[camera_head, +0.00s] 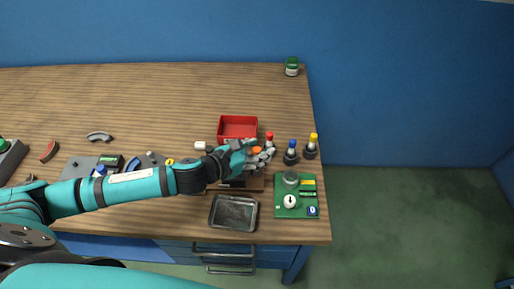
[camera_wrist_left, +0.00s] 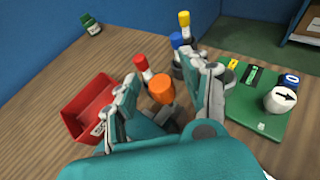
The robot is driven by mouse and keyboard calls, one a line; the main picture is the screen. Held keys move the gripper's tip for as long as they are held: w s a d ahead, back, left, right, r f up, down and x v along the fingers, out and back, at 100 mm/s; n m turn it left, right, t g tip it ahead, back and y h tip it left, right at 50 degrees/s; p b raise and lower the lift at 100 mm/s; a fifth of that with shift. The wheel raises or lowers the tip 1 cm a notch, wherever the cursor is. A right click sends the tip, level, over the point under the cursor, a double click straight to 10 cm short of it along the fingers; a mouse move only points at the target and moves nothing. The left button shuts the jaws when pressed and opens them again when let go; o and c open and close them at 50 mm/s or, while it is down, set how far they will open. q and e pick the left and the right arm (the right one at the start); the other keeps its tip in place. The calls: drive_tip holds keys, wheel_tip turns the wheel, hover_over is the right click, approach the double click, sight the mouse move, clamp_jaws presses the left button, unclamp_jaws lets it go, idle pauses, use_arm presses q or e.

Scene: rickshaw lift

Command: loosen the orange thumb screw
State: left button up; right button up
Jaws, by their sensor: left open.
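The orange thumb screw (camera_wrist_left: 162,90) shows in the left wrist view between the fingers of my left gripper (camera_wrist_left: 165,88). Its round orange top stands above a dark fitting. The fingers are apart, one on each side of the screw; I cannot tell whether either touches it. In the head view the orange screw (camera_head: 256,150) is a small patch by the fingertips of my left gripper (camera_head: 259,155). The gripper hides most of the brown base (camera_head: 254,184) beneath it. My right gripper is not in view.
A red bin (camera_head: 238,120) is behind the gripper. Red-, blue- (camera_head: 290,152) and yellow-capped (camera_head: 311,147) bottles stand to its right. A green board (camera_head: 283,210) with a white dial lies at front right, a metal tray (camera_head: 233,226) in front. The back of the table is mostly clear.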

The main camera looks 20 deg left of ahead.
use_arm(q)
drive_tip(key=shift+c, duration=0.4)
drive_tip(key=c, duration=0.7)
clamp_jaws()
